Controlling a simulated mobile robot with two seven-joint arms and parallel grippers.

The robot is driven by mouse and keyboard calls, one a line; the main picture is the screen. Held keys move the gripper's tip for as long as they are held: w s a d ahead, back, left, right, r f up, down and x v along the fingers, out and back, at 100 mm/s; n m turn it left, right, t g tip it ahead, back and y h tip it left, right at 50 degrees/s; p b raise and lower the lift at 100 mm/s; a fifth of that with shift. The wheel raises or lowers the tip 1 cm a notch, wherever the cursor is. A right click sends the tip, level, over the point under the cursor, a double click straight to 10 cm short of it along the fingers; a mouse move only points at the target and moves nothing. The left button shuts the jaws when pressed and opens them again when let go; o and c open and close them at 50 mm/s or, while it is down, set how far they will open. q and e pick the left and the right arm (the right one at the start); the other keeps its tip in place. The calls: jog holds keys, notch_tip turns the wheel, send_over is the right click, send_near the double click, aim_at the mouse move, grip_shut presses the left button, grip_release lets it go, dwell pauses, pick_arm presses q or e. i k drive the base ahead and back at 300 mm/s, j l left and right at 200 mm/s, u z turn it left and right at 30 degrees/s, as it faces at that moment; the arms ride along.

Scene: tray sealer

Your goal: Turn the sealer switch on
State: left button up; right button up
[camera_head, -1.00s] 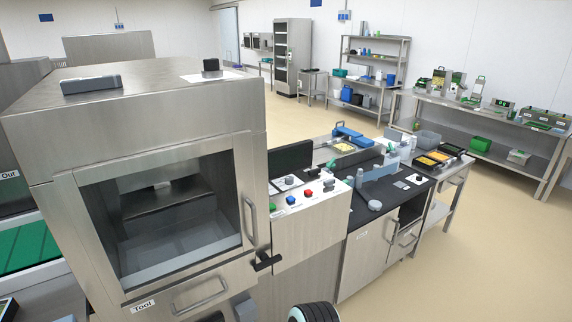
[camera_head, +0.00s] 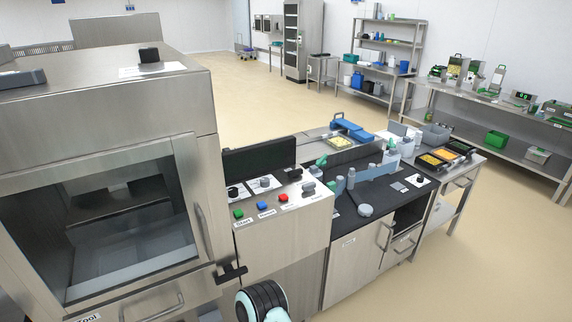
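The tray sealer's control panel (camera_head: 285,232) is a steel box right of the glass-fronted chamber (camera_head: 130,215). Its sloped top carries a green button (camera_head: 238,214), a blue button (camera_head: 262,205) and a red button (camera_head: 283,197). Neither gripper is in view; only part of my arm shows at the bottom.
A black lever (camera_head: 230,272) juts out below the panel. A dark-topped counter (camera_head: 375,200) with bottles and another knob (camera_head: 419,179) adjoins on the right. A black block (camera_head: 149,55) stands on the sealer's top. Open floor (camera_head: 460,260) lies at the right.

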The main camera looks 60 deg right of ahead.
aim_at(296, 173)
jog(key=k+l+u, duration=0.1)
jog(key=l, duration=0.25)
jog(key=l+u, duration=0.15)
jog(key=l, duration=0.2)
jog(key=k+l+u, duration=0.1)
jog(key=l, duration=0.2)
jog(key=k+l, duration=0.15)
jog(key=l, duration=0.2)
jog(key=k+l+u, duration=0.1)
jog(key=l, duration=0.25)
jog(key=k+l, duration=0.2)
jog(key=l+u, duration=0.05)
jog(key=l, duration=0.05)
